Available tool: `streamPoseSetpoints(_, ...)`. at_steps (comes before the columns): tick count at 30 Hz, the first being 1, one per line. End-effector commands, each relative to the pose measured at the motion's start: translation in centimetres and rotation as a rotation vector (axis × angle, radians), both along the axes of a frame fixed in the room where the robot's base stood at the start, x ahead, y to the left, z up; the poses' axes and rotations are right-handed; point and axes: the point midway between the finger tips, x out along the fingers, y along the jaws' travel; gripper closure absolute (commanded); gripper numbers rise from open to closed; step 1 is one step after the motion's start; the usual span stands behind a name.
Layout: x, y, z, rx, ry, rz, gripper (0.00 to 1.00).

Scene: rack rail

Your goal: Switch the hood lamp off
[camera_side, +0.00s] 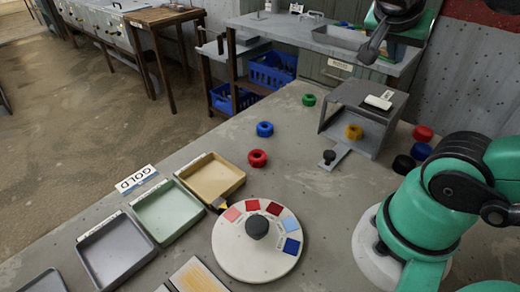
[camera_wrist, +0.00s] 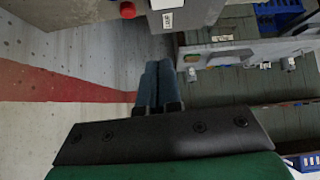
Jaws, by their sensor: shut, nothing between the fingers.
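The grey hood (camera_side: 352,97) stands on the bench at the right, open at the front. A small white switch-like piece (camera_side: 380,102) lies on its top with a label beside it. A yellow ring (camera_side: 354,132) sits under the hood. I cannot tell whether the lamp is lit. My gripper (camera_side: 371,52) is shut and empty, above the hood and apart from it.
A black-knobbed slide (camera_side: 329,157) projects from the hood front. Red (camera_side: 423,133), blue and black rings stand right of it; green (camera_side: 309,99), blue and red rings stand left. A round dial (camera_side: 256,260) and trays (camera_side: 211,178) lie in front. A sink counter (camera_side: 300,38) is behind.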

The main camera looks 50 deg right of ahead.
Motion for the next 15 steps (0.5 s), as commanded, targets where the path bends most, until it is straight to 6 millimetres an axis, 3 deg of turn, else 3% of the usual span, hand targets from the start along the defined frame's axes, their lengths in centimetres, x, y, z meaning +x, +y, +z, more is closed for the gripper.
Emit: streamPoseSetpoints(15, -0.5, -0.54, 0.21, -0.02, -0.019, -0.05, 1.0)
